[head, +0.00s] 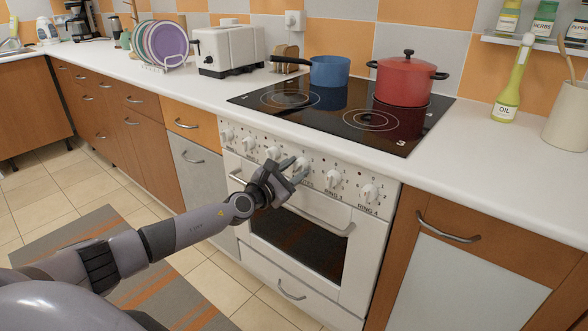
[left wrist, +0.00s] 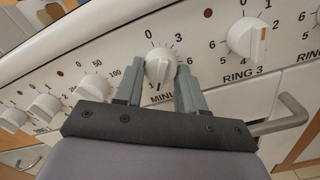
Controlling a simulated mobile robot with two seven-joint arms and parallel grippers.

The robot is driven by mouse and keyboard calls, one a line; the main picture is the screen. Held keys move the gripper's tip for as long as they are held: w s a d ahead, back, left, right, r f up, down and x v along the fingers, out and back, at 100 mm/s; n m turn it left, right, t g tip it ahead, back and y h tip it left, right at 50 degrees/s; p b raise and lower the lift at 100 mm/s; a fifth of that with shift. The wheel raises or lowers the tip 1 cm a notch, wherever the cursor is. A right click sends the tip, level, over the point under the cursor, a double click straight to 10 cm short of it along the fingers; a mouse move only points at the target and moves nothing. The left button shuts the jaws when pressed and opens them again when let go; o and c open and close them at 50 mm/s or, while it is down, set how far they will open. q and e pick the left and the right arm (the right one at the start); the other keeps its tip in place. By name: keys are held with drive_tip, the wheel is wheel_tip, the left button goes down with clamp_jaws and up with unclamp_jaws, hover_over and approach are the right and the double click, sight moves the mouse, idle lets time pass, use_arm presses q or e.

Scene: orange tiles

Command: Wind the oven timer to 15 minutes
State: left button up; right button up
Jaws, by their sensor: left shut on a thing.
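The oven timer knob (left wrist: 159,67) is a round white knob on the white front panel. In the left wrist view its scale shows 0, 3 and 6, with "MINU" partly hidden below it. My left gripper (left wrist: 160,84) has one grey finger on each side of the knob and is shut on it. In the head view the gripper (head: 294,170) reaches the panel from the front left, and the timer knob (head: 303,163) shows just behind the fingertips. I cannot read the knob's exact setting. My right gripper is not in view.
The RING 3 knob (left wrist: 246,37) is close to the right of the timer. Several more knobs line the panel. The oven door handle (head: 322,222) runs below. A red pot (head: 404,82) and a blue pan (head: 329,72) stand on the black hob (head: 262,100).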

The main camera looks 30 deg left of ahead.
use_arm(q)
drive_tip(key=m+p, duration=0.1)
drive_tip(key=m, duration=0.2)
drive_tip(key=shift+r+m, duration=0.1)
drive_tip(key=shift+m, duration=0.3)
drive_tip(key=m+p, duration=0.2)
drive_tip(key=m, duration=0.5)
drive_tip(key=shift+m+p, duration=0.3)
drive_tip(key=shift+p, duration=0.1)
drive_tip(key=shift+m, duration=0.3)
drive_tip(key=o, duration=1)
